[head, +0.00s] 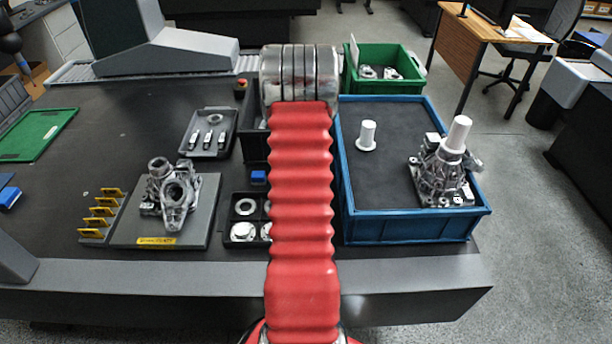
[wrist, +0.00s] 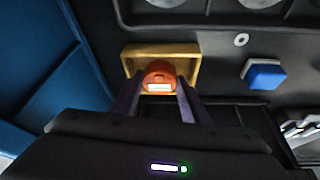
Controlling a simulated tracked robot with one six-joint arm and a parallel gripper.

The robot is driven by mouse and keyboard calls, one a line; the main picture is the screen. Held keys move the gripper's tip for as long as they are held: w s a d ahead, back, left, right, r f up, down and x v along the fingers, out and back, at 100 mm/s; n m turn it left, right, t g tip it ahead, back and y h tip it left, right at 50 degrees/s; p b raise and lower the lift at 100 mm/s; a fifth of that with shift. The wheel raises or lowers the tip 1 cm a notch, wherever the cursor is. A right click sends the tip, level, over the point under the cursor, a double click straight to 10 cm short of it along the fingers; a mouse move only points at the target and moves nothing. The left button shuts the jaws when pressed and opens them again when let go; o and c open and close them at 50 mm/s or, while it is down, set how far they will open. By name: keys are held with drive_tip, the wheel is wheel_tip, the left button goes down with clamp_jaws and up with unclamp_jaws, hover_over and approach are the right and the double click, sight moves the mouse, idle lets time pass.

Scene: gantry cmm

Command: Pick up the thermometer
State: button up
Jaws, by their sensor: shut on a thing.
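The thermometer (wrist: 160,75) appears in the wrist view as a rounded orange-red body with a small white display. My gripper (wrist: 160,86) is shut on it, with one dark finger on each side. A tan, box-like holder (wrist: 184,54) lies behind the thermometer. I cannot tell whether the thermometer is still inside the holder or clear of it. In the head view my red arm covers the middle, and neither the gripper nor the thermometer shows there.
A blue crate (head: 400,232) stands right of my arm; its wall shows at left in the wrist view (wrist: 40,60). A blue block (wrist: 263,75) and a small ring (wrist: 241,39) lie right of the thermometer. A metal casting on a grey plate (head: 135,229) sits left.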

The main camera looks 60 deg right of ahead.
wheel_tip(320, 180, up, 9)
drive_tip(key=shift+f, duration=0.1)
idle(0.7)
wheel_tip(320, 180, up, 13)
drive_tip(key=w+a, duration=0.1)
drive_tip(key=w, duration=0.1)
drive_tip(key=w+a+f+n+t+y, duration=0.1)
drive_tip(key=w+a+f+n, duration=0.25)
drive_tip(key=w+a, duration=0.8)
drive_tip(key=w+a+f+n+t+y, duration=0.15)
drive_tip(key=w+a+n, duration=0.5)
drive_tip(key=a, duration=0.75)
drive_tip(key=w+a+f+n+y, duration=0.1)
drive_tip(key=w+a+n, duration=0.1)
drive_tip(key=a, duration=1.4)
drive_tip(key=w+a+f+n+y, duration=0.1)
drive_tip(key=w+a, duration=0.4)
drive_tip(key=a, duration=1.1)
drive_tip(key=shift+f+n, duration=0.15)
drive_tip(key=shift+n, duration=0.65)
